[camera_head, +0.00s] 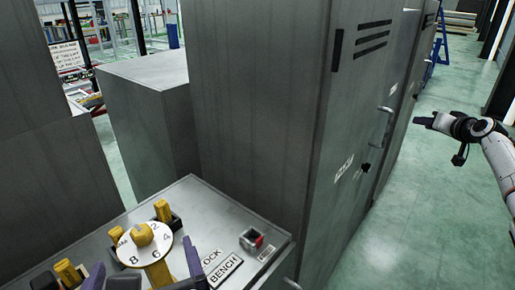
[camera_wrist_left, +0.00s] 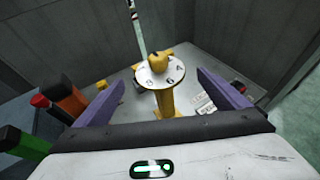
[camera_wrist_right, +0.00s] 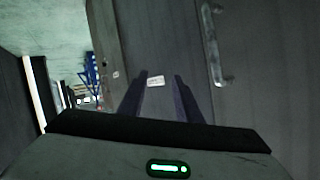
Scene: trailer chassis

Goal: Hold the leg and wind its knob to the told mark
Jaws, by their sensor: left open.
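The leg (camera_head: 158,274) is a yellow upright post on the grey bench top. A white numbered dial (camera_head: 128,250) and a yellow knob (camera_head: 143,234) sit at its top; 2, 4, 6 and 8 are readable. In the left wrist view the leg (camera_wrist_left: 165,104) stands ahead, with the knob (camera_wrist_left: 159,63) above it. My left gripper (camera_head: 145,268) is open, its purple fingers on either side of the leg, apart from it in the left wrist view. My right gripper (camera_head: 418,121) is empty and far right; in the right wrist view its fingers (camera_wrist_right: 160,80) are parted.
The bench (camera_head: 222,212) carries several yellow blocks in dark holders, a small box with red (camera_head: 252,239) and labels reading LOCK and BENCH. A tall grey cabinet (camera_head: 255,110) stands behind it. Green floor (camera_head: 440,200) is clear on the right. A sign (camera_head: 66,56) hangs far left.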

